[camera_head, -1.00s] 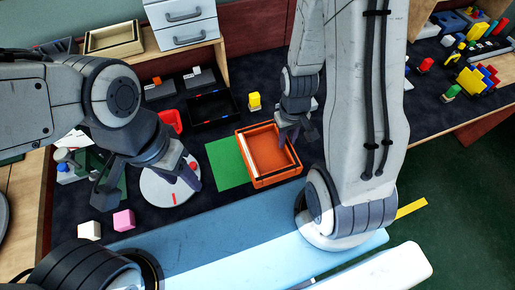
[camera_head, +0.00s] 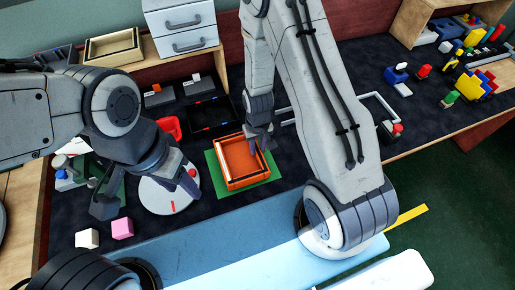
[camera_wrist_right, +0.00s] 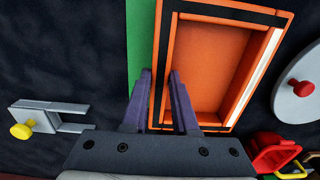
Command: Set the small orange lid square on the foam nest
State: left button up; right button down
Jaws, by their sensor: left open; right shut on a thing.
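The orange lid (camera_head: 234,178), a shallow open-topped square with black and white strips on its rim, lies over a flat green square (camera_head: 215,188). The green square may be the foam nest. Green shows along the lid's left, lower and right sides; I cannot tell if the lid touches it. My right gripper (camera_head: 262,145) is shut on the lid's wall at its upper right. In the right wrist view, the fingers (camera_wrist_right: 160,75) straddle the wall of the lid (camera_wrist_right: 215,65), and green (camera_wrist_right: 139,40) shows to the left. My left gripper (camera_head: 147,200) is open and empty over a white disc.
The white disc (camera_head: 160,200) stands left of the green square. A black tray (camera_head: 210,117) and red container (camera_head: 170,127) lie behind. White (camera_head: 87,238) and pink (camera_head: 122,228) blocks are at front left.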

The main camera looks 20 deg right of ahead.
jog(key=shift+f, duration=0.5)
jog(key=shift+f, duration=0.15)
jog(key=c, duration=0.7)
grip_release()
